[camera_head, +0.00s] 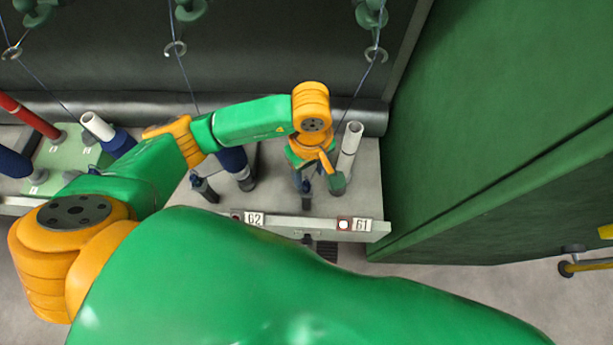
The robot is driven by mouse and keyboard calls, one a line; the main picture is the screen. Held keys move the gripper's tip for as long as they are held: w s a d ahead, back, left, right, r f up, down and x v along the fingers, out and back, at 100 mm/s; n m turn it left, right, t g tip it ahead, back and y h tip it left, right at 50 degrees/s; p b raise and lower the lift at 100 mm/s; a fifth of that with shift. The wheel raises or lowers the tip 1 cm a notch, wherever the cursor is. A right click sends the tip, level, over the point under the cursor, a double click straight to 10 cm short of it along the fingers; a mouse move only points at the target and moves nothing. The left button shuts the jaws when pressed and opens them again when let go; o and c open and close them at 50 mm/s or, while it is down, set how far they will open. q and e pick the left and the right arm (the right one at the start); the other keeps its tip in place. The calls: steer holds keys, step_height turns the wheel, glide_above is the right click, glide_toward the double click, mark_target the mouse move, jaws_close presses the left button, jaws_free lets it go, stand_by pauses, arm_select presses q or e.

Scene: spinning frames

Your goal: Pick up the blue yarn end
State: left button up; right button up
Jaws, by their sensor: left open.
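My left gripper (320,184) is open and points down over the spindle area by the plate marked 61. A thin blue yarn (362,85) runs down from a guide ring at the upper right and passes behind my wrist and gripper. Its lower end is hidden or too small to make out. I cannot tell whether the gripper touches it. A white tube (349,145) stands just right of the gripper. My right gripper is not in view.
A blue bobbin (235,163) stands left of the gripper. A light rail (300,227) with plates 62 and 61 runs along the front. A large green panel (490,110) closes off the right side. More yarns, a red tube (30,115) and a white tube (97,125) are at left.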

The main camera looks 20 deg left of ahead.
mark_target(307, 183)
arm_select(q)
steer(key=f, duration=0.4)
steer(key=shift+s+a, duration=0.25)
steer(key=shift+s, duration=0.05)
steer(key=shift+w+f, duration=0.1)
jaws_close()
steer(key=shift+r, duration=0.2)
